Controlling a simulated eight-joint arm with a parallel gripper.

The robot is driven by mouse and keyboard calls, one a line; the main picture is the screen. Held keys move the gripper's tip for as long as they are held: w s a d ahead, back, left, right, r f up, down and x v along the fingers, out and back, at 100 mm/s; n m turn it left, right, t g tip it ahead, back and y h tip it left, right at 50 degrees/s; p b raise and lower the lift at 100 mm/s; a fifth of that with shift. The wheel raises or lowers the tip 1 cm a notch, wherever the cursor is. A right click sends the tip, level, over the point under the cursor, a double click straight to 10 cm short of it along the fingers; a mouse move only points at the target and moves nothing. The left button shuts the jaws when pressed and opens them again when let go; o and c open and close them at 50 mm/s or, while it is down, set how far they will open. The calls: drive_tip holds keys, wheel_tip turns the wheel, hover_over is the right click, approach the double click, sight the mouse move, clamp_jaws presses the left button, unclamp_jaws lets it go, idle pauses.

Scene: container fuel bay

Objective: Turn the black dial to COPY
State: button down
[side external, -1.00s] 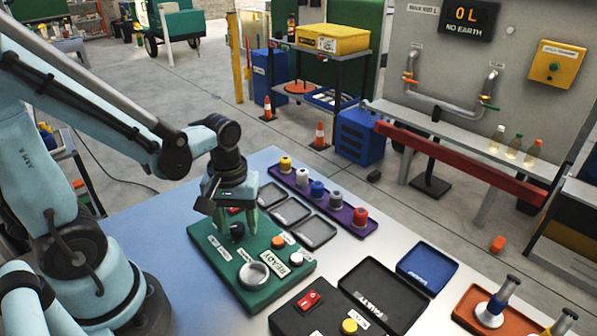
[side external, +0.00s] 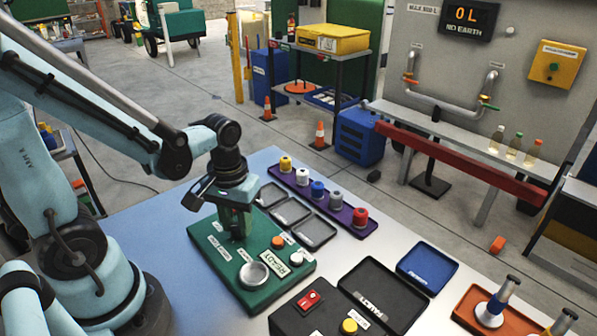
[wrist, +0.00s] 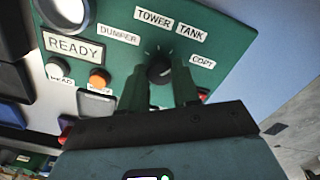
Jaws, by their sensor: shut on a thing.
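The black dial (wrist: 159,72) sits on the green panel (wrist: 226,45), with the labels DUMPER, TOWER, TANK and COPY (wrist: 203,61) arranged around it. My gripper (wrist: 160,80) has its two green fingers on either side of the dial and is shut on it. In the side view my gripper (side external: 237,229) stands over the left part of the green panel (side external: 262,298) and mostly hides the dial. Which label the dial points to cannot be told, since the fingers cover much of it.
The panel also carries a READY plate (side external: 279,263), an orange button (side external: 278,242), a white button (side external: 296,258) and a round silver gauge (side external: 254,274). Grey trays (side external: 292,211) and a purple rack (side external: 325,202) with several coloured knobs lie behind it. A black box (side external: 290,320) stands in front.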

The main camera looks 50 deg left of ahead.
sight(237, 226)
drive_tip(key=m, duration=0.5)
drive_tip(key=shift+m, duration=0.4)
idle(0.3)
drive_tip(key=c, duration=0.8)
unclamp_jaws()
drive_tip(key=shift+r, duration=6.05)
drive_tip(key=shift+f, duration=0.1)
